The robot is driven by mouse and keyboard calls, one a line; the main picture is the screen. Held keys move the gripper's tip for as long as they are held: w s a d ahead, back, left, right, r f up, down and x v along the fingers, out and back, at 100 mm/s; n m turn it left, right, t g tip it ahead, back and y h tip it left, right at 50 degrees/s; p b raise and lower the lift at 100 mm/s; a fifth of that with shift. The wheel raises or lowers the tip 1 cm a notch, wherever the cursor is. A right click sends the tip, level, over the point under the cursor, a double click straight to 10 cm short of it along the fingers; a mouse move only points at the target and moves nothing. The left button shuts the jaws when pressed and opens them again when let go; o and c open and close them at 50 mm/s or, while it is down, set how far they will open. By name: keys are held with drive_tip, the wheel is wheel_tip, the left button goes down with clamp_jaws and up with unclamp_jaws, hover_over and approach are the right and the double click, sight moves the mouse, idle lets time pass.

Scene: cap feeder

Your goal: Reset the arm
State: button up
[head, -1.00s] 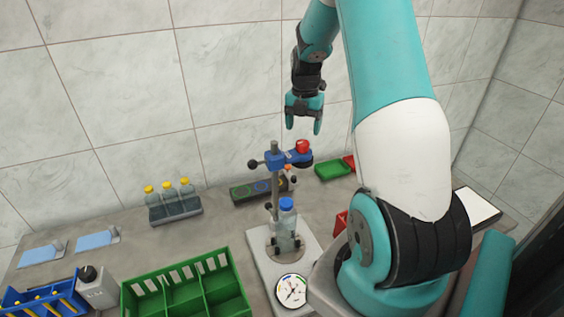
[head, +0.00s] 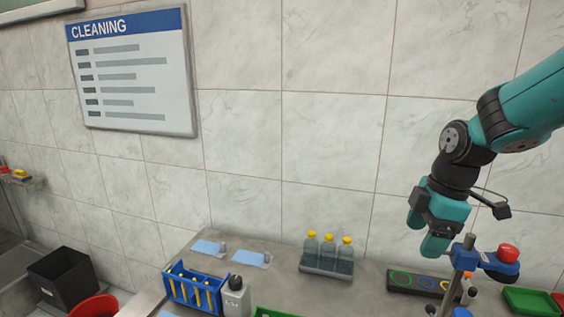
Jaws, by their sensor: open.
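My gripper (head: 425,232) hangs at the right of the head view, fingers pointing down, open and with nothing seen between its fingers. It is in front of the tiled wall, beside the top of the cap feeder stand (head: 460,262) in the picture. The stand carries a blue head with a red knob (head: 508,253). Whether the gripper touches the stand cannot be told from this view. The lower part of the stand is cut off by the bottom edge.
A rack with yellow-capped bottles (head: 327,262), a strip with coloured rings (head: 412,283), a green tray (head: 530,301), a blue crate (head: 192,289) and a white bottle (head: 236,300) stand on the counter. A black bin (head: 62,279) is at far left. A cleaning sign (head: 133,75) hangs on the wall.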

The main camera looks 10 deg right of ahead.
drive_tip(key=s+a+f+m+y+b, duration=0.1)
drive_tip(key=s+a+m, duration=0.3)
drive_tip(key=s+a, duration=0.4)
drive_tip(key=s+a+f+m+g+y+b, duration=0.1)
drive_tip(key=s+a+m+b, duration=0.3)
drive_tip(key=s+a, duration=0.5)
drive_tip(key=shift+s+a+f+y+b, duration=0.35)
drive_tip(key=shift+s+f, duration=0.15)
drive_tip(key=shift+s, duration=0.25)
idle(0.3)
